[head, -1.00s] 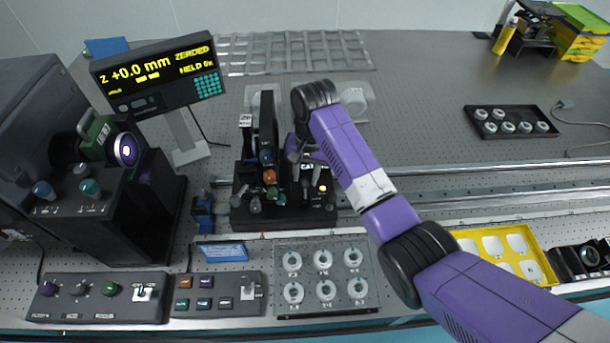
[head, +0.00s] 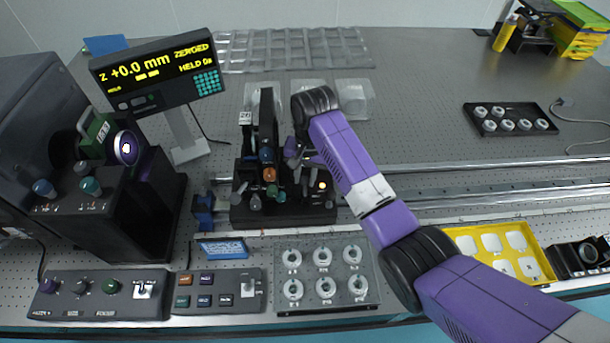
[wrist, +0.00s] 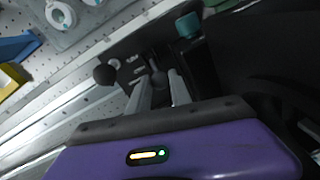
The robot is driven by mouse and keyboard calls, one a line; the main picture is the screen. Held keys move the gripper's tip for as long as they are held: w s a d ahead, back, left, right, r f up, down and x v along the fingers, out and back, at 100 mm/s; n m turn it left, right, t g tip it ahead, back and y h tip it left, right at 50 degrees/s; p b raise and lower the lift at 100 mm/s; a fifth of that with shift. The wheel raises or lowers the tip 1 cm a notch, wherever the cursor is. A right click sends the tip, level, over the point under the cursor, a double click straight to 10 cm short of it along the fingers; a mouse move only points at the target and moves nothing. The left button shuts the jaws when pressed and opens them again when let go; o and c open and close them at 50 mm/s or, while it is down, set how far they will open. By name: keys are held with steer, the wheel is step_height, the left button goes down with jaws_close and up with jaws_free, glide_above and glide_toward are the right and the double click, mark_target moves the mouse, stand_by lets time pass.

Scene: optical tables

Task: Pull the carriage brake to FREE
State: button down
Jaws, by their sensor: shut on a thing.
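The black carriage (head: 283,213) sits on the rails in the middle of the head view, with several coloured knobs on its front and a small lit lamp at its right. My gripper (head: 301,163) reaches down over its right half, partly hidden by my wrist. In the wrist view my gripper (wrist: 161,88) has both fingers close together around a dark, narrow part, which I take to be the brake lever (wrist: 158,78). Most of that part is hidden between the fingers. A black ball knob (wrist: 104,75) stands just left of them. The FREE marking cannot be read.
A teal knob (wrist: 188,25) on a dark post stands close to the fingers. A display (head: 160,72) reading +0.0 mm stands behind left. A grey tray of round parts (head: 325,278) lies in front. Bare rails (head: 430,190) run to the right.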

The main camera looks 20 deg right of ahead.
mark_target(307, 215)
steer(key=shift+s+a+r+t+h, duration=0.1)
steer(key=shift+s+a+t+h, duration=0.1)
steer(key=shift+s+t, duration=0.4)
steer(key=shift+s+a+r+t+h, duration=0.1)
steer(key=shift+s+a+t+h, duration=0.1)
steer(key=shift+s+t, duration=0.35)
steer(key=t, duration=0.1)
steer(key=s+t+b, duration=0.1)
steer(key=t, duration=0.1)
steer(key=shift+s+a+f+h, duration=0.15)
steer(key=shift+a+f+h, duration=0.05)
steer(key=shift+h, duration=0.2)
steer(key=t+b, duration=0.1)
steer(key=s+t+b, duration=0.1)
steer(key=b, duration=0.1)
steer(key=s+f+t+h+b, duration=0.1)
steer(key=shift+a, duration=0.3)
steer(key=t+b, duration=0.2)
steer(key=b, duration=0.1)
steer(key=shift+s+a+f+h, duration=0.1)
steer(key=shift+s+f+h, duration=0.05)
steer(key=shift+s+h, duration=0.2)
steer(key=shift+s+t+b, duration=0.2)
steer(key=shift+t+b, duration=0.15)
steer(key=shift+b, duration=0.65)
steer(key=shift+a, duration=0.1)
steer(key=c, duration=1.5)
jaws_free()
steer(key=shift+o, duration=0.2)
